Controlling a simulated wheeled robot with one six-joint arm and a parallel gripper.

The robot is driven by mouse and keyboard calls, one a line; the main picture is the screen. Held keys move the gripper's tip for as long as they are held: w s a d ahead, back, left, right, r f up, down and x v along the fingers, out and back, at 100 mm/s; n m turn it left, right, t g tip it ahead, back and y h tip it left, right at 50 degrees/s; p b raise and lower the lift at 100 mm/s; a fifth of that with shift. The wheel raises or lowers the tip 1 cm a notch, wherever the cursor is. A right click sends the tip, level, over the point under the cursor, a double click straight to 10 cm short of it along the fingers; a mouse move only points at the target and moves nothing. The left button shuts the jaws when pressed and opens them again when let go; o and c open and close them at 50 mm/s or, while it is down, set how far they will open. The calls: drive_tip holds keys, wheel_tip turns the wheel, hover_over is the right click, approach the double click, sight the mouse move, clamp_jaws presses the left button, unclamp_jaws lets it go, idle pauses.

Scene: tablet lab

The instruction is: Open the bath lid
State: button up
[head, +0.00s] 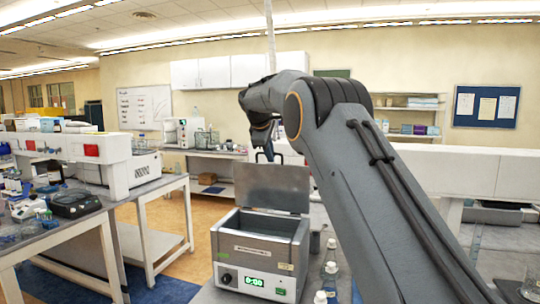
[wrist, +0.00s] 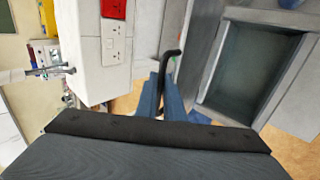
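The bath (head: 262,252) is a grey metal box with a green display on its front, standing on the bench in the head view. Its lid (head: 272,187) is raised, standing nearly upright at the back edge, and the basin is uncovered. The open basin (wrist: 245,75) also shows at the right of the wrist view. My gripper (head: 264,156) is at the lid's upper edge, partly behind it. In the wrist view its blue fingers (wrist: 160,97) are close together around the black lid handle (wrist: 170,56); their exact contact is partly hidden.
Bottles (head: 330,262) stand close to the bath's right side. A side bench with a black device (head: 76,203) is at the left. A white shelf unit with a red socket (wrist: 113,9) is near my gripper in the wrist view. Open floor lies left of the bath.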

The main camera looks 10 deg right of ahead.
drive_tip(key=o, duration=0.4)
drive_tip(key=shift+s+f, duration=0.1)
drive_tip(key=shift+f, duration=0.1)
drive_tip(key=b+v, duration=0.3)
drive_tip(key=v, duration=0.5)
drive_tip(key=shift+r, duration=0.35)
